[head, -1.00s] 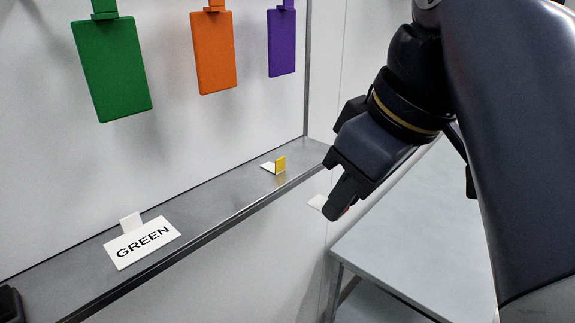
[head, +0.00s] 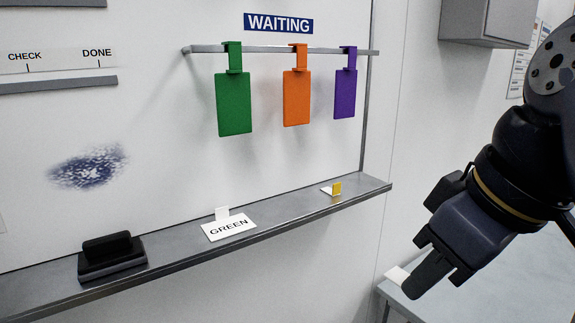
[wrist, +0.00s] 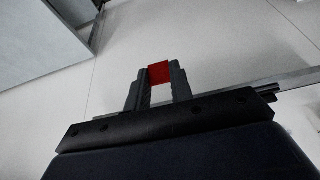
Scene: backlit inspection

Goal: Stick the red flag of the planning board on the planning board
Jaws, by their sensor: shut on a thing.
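The red flag (wrist: 159,72) shows between the two fingertips of my gripper (wrist: 160,82) in the wrist view, with a white part below the red. In the head view my gripper (head: 418,284) is at the lower right, shut on the flag. A white piece (head: 397,275) sticks out left of the fingers there; the red is hidden. The planning board (head: 170,130) is the white upright panel on the left, with a WAITING label and CHECK and DONE marks. My gripper is right of the board's edge, apart from it.
A grey ledge (head: 180,262) runs below the board. It bears a black eraser-like block (head: 110,252), a GREEN card (head: 229,227) and a small yellow flag (head: 336,188). Green, orange and purple tags (head: 297,98) hang from a rail. A grey table (head: 420,305) stands lower right.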

